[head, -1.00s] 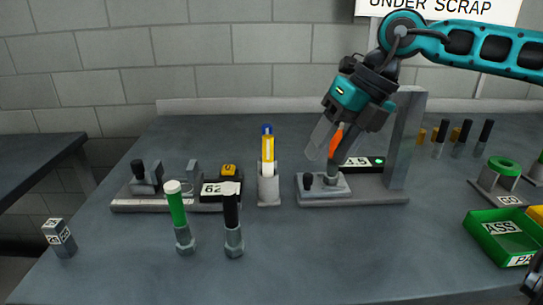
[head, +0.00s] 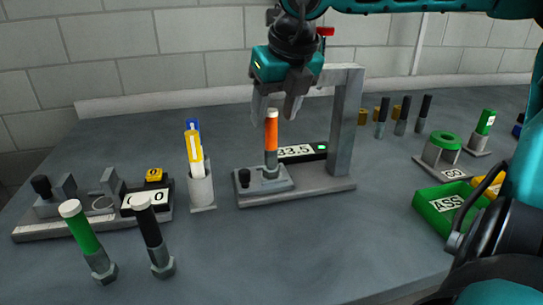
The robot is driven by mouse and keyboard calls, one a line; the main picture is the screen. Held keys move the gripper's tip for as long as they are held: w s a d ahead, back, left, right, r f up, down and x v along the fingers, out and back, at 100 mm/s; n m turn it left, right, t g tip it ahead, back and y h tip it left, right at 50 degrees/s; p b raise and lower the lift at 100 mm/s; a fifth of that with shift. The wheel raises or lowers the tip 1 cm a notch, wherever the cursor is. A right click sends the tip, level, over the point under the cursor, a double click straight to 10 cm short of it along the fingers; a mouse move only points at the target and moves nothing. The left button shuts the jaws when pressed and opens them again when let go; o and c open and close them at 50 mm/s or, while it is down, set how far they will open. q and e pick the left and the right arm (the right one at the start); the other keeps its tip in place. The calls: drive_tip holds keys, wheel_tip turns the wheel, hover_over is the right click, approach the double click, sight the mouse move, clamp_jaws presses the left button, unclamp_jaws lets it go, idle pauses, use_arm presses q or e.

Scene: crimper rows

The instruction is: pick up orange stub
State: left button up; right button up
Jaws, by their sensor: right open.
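The orange stub (head: 271,135) stands upright on a small grey block of the press stand (head: 318,185). It has a white top, an orange upper part and a grey lower part. My right gripper (head: 275,113) points down just above it, open and empty. Its two fingertips show on either side of the stub's white top; I cannot tell the exact depth between them. My left gripper is not in view.
The stand's upright post (head: 346,125) rises close to the right of the gripper. A display (head: 301,152) sits behind the stub. A holder (head: 200,188) with blue and yellow sticks stands left. Green (head: 82,228) and black (head: 147,226) stubs stand front left. A green tray (head: 440,212) lies right.

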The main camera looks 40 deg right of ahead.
sight(269, 132)
drive_tip(key=x, duration=0.5)
drive_tip(key=shift+f+b, duration=0.3)
drive_tip(key=shift+f, duration=0.05)
drive_tip(key=shift+c, duration=0.2)
drive_tip(key=shift+r, duration=0.1)
clamp_jaws()
